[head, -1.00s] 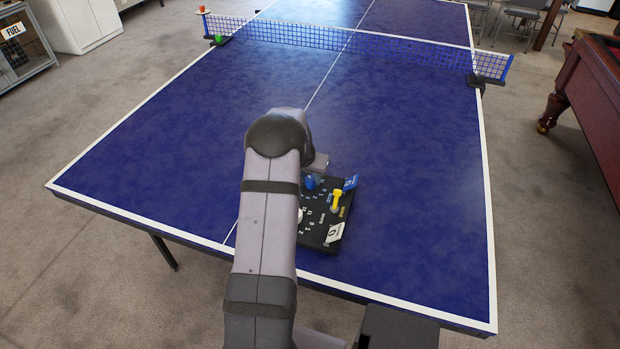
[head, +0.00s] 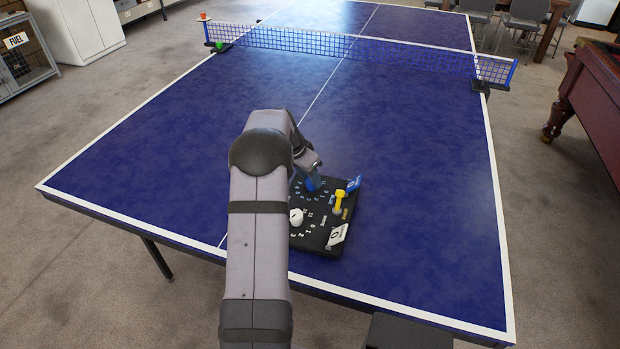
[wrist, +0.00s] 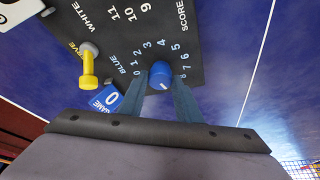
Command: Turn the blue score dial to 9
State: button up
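The black scoreboard (head: 306,242) lies on the blue table-tennis table. Its blue score dial (wrist: 160,73) is a round knob with a small white mark, which points to the lower right in the wrist view. Numbers 0 to 8 show around it; any number beyond 8 is hidden by a finger.
A white dial (head: 296,216), a yellow lever (head: 339,199), a blue game flag (wrist: 107,97) and a white flag (head: 337,236) are also on the board. The net (head: 355,47) crosses the table far behind. The table surface around the board is clear.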

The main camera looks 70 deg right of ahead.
jog(key=shift+o, duration=1.4)
jog(key=shift+r, duration=0.1)
jog(key=b+v, duration=0.1)
jog(key=v, duration=0.6)
jog(key=shift+a, duration=0.1)
